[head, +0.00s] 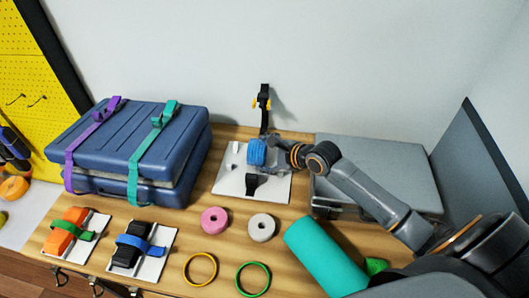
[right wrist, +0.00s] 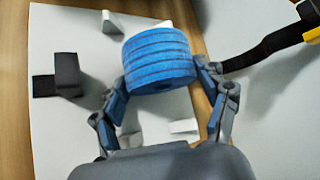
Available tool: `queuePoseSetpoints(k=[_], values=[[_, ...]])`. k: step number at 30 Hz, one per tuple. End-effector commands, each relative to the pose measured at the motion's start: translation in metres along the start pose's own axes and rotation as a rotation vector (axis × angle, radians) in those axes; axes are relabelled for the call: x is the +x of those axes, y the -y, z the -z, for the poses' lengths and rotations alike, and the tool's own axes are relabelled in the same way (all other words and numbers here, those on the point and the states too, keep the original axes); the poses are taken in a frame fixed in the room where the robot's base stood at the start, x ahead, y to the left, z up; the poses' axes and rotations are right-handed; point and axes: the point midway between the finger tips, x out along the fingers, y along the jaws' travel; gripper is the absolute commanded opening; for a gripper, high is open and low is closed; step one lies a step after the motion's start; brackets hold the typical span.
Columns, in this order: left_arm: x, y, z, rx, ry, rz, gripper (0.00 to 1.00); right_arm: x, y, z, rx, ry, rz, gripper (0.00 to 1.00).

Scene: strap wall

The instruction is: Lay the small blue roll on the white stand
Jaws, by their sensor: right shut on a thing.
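The small blue roll (head: 257,152) is between the fingers of my right gripper (head: 266,155), above the white stand (head: 228,183). In the right wrist view the blue roll (right wrist: 160,62) is gripped on both sides by the fingers of my right gripper (right wrist: 170,85). The white stand (right wrist: 75,130) lies behind it there, with small white blocks and a black strap piece (right wrist: 62,75) on it. Whether the roll touches the stand is unclear. My left gripper is not in view.
A blue case (head: 150,140) with purple and teal straps stands left. A grey case (head: 385,165) is to the right. A pink roll (head: 215,220), a grey roll (head: 262,226) and a teal cylinder (head: 325,257) lie in front. A black strap (head: 264,110) stands behind the stand.

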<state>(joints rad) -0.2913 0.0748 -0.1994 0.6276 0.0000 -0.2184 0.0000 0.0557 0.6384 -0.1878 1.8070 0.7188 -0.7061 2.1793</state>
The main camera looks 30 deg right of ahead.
Motion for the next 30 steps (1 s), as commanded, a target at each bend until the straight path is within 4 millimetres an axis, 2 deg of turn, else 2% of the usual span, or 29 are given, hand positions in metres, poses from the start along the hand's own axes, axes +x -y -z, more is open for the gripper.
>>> queuePoseSetpoints(k=[3,4,6,7,20,23,30], values=[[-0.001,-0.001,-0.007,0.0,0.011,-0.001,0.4,0.001,-0.001,0.001,0.001,0.0,0.001,0.38],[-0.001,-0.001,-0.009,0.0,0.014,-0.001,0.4,0.001,-0.001,0.001,0.0,-0.001,0.0,0.8],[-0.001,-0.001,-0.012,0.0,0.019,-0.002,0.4,0.001,-0.001,0.001,0.0,-0.001,0.0,0.94],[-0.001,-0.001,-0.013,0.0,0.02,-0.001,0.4,0.001,-0.001,0.001,0.0,0.0,0.0,0.96],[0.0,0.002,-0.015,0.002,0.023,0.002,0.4,-0.003,0.0,0.0,-0.001,0.001,0.0,0.96],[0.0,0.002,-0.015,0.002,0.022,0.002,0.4,-0.016,0.0,0.001,0.0,0.0,0.0,0.96],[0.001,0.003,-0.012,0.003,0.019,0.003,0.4,-0.067,-0.001,0.0,-0.001,-0.001,-0.002,0.96]])
